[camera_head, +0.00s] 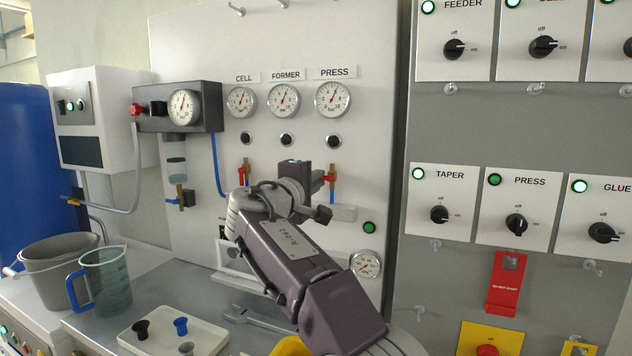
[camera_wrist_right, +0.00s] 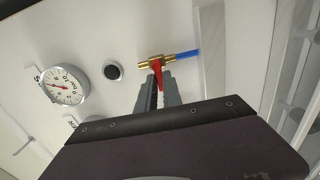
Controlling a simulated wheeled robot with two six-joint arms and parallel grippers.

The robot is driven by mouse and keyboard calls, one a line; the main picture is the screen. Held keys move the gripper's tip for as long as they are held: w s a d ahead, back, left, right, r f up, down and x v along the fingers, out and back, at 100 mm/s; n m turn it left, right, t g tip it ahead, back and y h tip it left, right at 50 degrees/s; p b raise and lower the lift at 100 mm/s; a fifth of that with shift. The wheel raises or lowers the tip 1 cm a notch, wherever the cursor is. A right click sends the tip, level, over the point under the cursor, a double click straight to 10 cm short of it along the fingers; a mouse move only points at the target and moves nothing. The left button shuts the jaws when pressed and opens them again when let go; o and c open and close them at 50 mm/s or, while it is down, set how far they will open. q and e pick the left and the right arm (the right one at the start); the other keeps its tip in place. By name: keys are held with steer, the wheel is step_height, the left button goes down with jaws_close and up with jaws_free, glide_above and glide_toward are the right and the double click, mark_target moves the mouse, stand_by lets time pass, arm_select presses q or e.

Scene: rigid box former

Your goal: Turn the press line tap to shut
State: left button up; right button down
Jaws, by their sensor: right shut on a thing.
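The press line tap (camera_head: 332,176) has a brass body on a blue hose, below the PRESS gauge (camera_head: 332,99). In the right wrist view the brass tap (camera_wrist_right: 172,60) shows with its red handle (camera_wrist_right: 158,74) roughly crosswise to the body and hose. My right gripper (camera_head: 322,179) is at this tap. In the right wrist view its two fingers (camera_wrist_right: 158,92) stand on either side of the red handle, shut on it. The gripper hides part of the tap in the head view. My left gripper is in neither view.
The CELL tap (camera_head: 243,173) with its red handle is to the left; the former tap is hidden behind my right wrist. A grey bucket (camera_head: 58,262), a jug (camera_head: 104,282) and a white tray (camera_head: 205,340) stand on the bench. Switch panels (camera_head: 505,130) are at the right.

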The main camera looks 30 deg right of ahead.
steer(key=c, duration=1.5)
jaws_free()
steer(key=v, duration=0.9)
steer(key=shift+b, duration=0.3)
steer(key=shift+f, duration=0.1)
